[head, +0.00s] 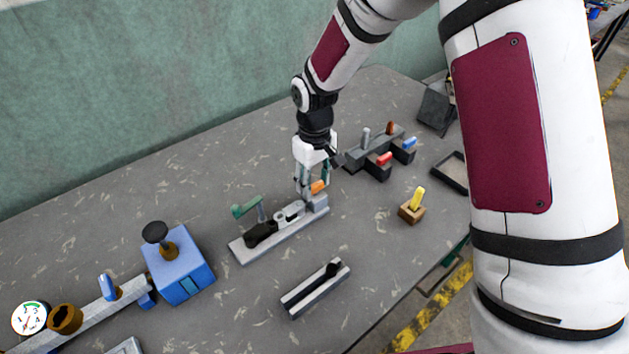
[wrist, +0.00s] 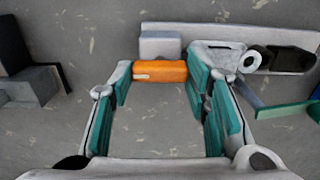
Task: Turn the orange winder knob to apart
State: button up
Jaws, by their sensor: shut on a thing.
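The orange winder knob (head: 319,187) sits at the right end of a light grey base (head: 287,237) on the table. In the wrist view the knob (wrist: 160,71) lies crosswise beside a grey block (wrist: 161,45). My gripper (head: 309,187) reaches down over that end of the base. In the wrist view its teal-padded fingers (wrist: 158,76) stand on both sides of the knob, shut on it at its two ends. A black and silver part (head: 262,232) and a green lever (head: 246,208) are at the left of the base.
A grey stand with red and blue knobs (head: 379,160) is behind and right of the base. A yellow-handled wooden block (head: 412,206) is at the right. A slotted grey bar (head: 315,287) lies in front. A blue box (head: 180,270) stands at the left. The table between them is clear.

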aim_at(314, 185)
dwell(0.4)
jog(key=o, duration=1.2)
jog(key=shift+c, duration=0.2)
notch_tip(314, 185, up, 12)
